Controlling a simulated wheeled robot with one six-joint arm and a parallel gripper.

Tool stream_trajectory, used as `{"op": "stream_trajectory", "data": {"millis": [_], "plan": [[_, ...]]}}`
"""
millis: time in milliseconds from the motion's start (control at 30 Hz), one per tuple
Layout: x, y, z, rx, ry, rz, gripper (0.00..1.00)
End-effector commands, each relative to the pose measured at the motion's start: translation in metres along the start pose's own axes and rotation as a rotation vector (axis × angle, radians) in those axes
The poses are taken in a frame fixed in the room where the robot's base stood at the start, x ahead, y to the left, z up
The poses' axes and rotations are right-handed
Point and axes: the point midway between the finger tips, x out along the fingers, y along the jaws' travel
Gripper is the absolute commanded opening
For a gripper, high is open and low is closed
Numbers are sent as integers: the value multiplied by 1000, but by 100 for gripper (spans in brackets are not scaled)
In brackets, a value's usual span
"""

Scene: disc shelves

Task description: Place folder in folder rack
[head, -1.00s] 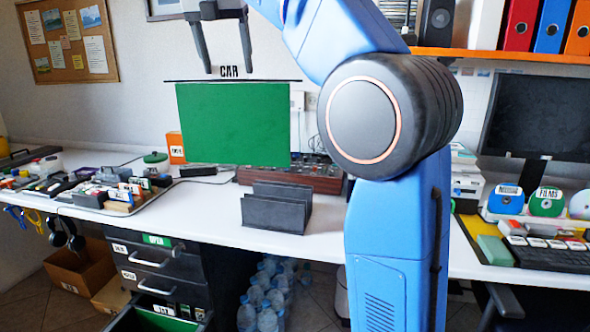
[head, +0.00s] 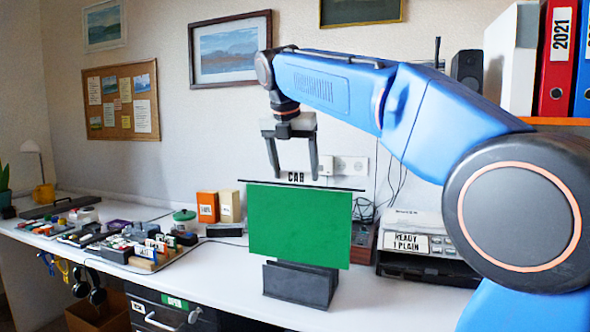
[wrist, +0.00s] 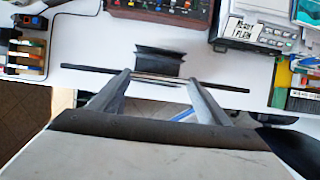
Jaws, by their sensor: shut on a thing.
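My gripper (head: 295,176) is shut on the black top rail of a green folder (head: 300,225), at its tab, which reads "CAB" or "CAR". The folder hangs upright below the fingers, and its rail (wrist: 225,87) runs across the wrist view. The black folder rack (head: 298,287) stands on the white desk. In the head view the folder's lower edge overlaps the rack's upper part; I cannot tell whether they touch. In the wrist view the rack (wrist: 158,61) shows just beyond the rail, near the middle of the fingers.
A tray of small items (head: 150,255) lies left of the rack. Orange and white boxes (head: 207,206) stand behind. A printer (head: 425,240) labelled "READY 1 PLAIN" is to the right, and a control panel (wrist: 160,8) is behind the rack. Some desk beside the rack is clear.

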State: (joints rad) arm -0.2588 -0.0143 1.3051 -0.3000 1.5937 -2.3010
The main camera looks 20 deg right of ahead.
Motion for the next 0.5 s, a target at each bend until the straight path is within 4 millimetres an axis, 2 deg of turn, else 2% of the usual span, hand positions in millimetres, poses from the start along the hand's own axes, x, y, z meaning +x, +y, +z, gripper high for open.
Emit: {"op": "stream_trajectory", "data": {"millis": [500], "plan": [[6,0,-2,1,0,0,34]]}}
